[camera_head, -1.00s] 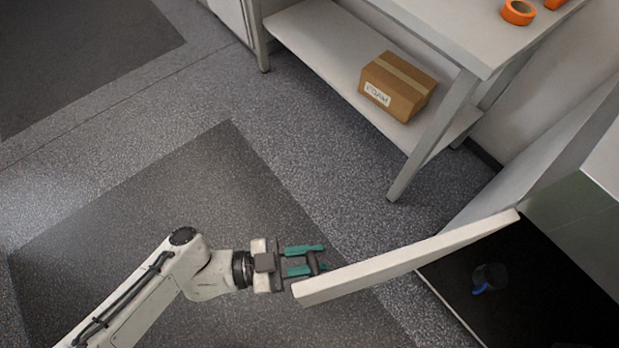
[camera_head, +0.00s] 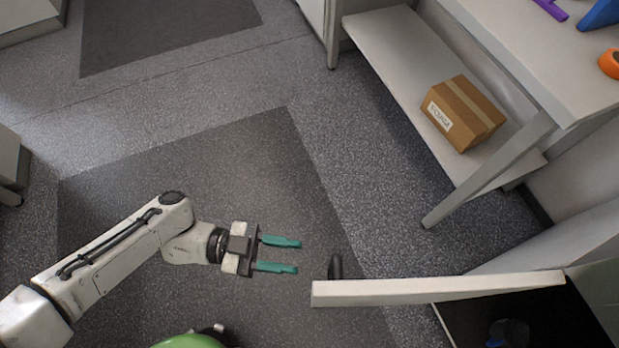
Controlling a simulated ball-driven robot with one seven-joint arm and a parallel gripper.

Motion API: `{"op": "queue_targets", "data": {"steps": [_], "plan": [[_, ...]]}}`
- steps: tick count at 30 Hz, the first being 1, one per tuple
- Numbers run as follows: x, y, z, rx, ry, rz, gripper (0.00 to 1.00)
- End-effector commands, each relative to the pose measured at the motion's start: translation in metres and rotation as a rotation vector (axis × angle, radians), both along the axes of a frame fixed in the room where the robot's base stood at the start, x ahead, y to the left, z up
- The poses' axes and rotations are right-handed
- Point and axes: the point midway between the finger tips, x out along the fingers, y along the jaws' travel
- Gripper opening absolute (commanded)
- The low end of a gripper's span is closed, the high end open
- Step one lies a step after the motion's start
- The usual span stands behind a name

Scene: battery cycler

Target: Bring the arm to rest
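My gripper (camera_head: 283,255) has two green fingers spread apart with nothing between them. It points right, above the dark floor mat, and my arm stretches in from the lower left. Just right of the fingertips, with a gap, is a dark handle (camera_head: 335,267) at the end of a white door panel (camera_head: 430,289). The door stands open in front of a dark interior.
A dim cup-like object with a blue part (camera_head: 508,334) sits in the dark interior. A workbench (camera_head: 545,65) with a lower shelf holds a cardboard box (camera_head: 464,112). An orange tape roll (camera_head: 611,63) lies on top. Open floor (camera_head: 200,165) lies left of the bench.

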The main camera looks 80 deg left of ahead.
Motion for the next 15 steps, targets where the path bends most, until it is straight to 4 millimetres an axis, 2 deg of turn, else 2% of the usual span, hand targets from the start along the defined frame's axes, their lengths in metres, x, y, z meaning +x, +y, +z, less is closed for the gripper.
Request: {"op": "queue_targets", "data": {"steps": [6, 15], "plan": [[-0.0133, 0.0049, 0.0, 0.001, 0.0, 0.001, 0.38], [-0.0137, 0.005, 0.0002, 0.001, 0.0, 0.0, 0.38]]}}
